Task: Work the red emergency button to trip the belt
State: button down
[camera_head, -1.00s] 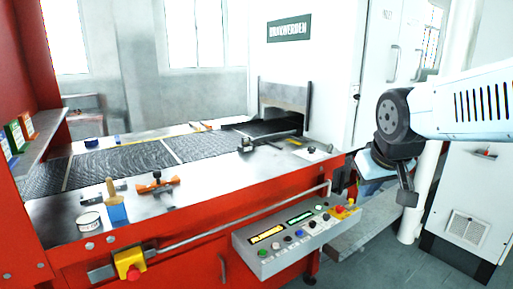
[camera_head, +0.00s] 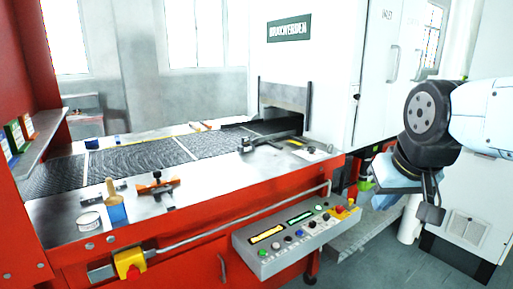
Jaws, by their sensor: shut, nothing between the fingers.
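The grey control box (camera_head: 290,253) is on the front of the red machine. A red button (camera_head: 339,210) on a yellow base sits at its right end. A second red knob (camera_head: 133,273) is on a yellow box (camera_head: 129,259) at the lower left of the machine front. The dark mesh belt (camera_head: 135,162) with pale cross lines runs along the table into an opening. My gripper (camera_head: 430,214) hangs to the right, apart from the control box. Its dark fingers are shut and empty.
A front rail (camera_head: 240,224) runs along the table edge above the control box. A white cabinet stands behind my arm. The space between my gripper and the box looks clear.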

aim_at(134, 273)
jog(key=z, duration=1.65)
jog(key=i, duration=0.1)
jog(key=u, duration=3.2)
jog(key=k, duration=0.8)
jog(key=u, duration=0.2)
jog(key=i, duration=0.55)
jog(key=z, duration=0.05)
